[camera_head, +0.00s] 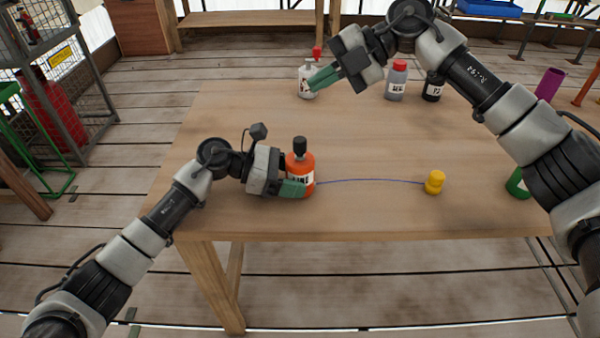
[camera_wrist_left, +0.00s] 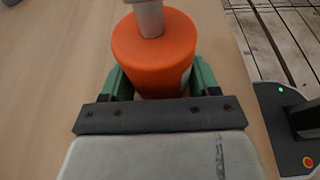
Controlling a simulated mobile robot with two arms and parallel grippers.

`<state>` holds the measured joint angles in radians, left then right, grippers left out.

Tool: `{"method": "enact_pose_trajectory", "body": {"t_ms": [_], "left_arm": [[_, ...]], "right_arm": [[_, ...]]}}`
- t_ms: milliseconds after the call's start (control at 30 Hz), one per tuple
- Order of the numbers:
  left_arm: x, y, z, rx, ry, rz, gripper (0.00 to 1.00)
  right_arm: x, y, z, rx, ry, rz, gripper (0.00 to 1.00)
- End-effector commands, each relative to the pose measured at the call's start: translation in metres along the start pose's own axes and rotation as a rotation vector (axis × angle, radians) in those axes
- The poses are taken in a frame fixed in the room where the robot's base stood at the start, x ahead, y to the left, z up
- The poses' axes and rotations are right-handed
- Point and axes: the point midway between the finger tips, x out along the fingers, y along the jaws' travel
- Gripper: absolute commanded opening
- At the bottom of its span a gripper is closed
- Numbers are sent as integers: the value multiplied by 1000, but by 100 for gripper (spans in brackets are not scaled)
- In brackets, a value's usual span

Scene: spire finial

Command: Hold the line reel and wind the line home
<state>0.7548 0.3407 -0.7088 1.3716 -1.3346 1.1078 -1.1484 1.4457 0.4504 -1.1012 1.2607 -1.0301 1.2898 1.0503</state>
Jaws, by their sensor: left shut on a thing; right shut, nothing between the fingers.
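The orange line reel (camera_head: 304,166), with a pale label and a dark knob (camera_head: 300,144) on top, stands upright on the table. My left gripper (camera_head: 298,188) is shut around its body. In the left wrist view the reel (camera_wrist_left: 152,60) sits between the green fingers, its knob seen from above. A thin blue line (camera_head: 370,180) runs from the reel to a small yellow piece (camera_head: 434,182) on the table to the right. My right gripper (camera_head: 318,80) is shut and empty, over the back of the table, its fingertips overlapping a white bottle (camera_head: 305,84) in view.
The white bottle has a red top. A grey bottle (camera_head: 396,82) with a red cap and a black bottle (camera_head: 432,88) stand at the back. A purple cylinder (camera_head: 549,84) and a green item (camera_head: 517,184) are at the right. The middle of the wooden table (camera_head: 390,135) is clear.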

Motion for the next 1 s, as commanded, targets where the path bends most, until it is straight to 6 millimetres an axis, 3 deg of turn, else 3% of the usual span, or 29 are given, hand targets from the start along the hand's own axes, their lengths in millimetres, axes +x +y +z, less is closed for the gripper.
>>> {"method": "enact_pose_trajectory", "body": {"t_ms": [167,400,667,1000], "left_arm": [[0,0,-1,-1,2,0,48],[0,0,-1,-1,2,0,48],[0,0,-1,-1,1,0,48],[0,0,-1,-1,1,0,48]], "right_arm": [[24,3,-26,-163,-67,-426,0],[10,-5,-34,-247,-197,-844,0],[1,-11,-33,-255,-250,-979,0],[23,-42,-20,-254,-246,-976,0]]}}
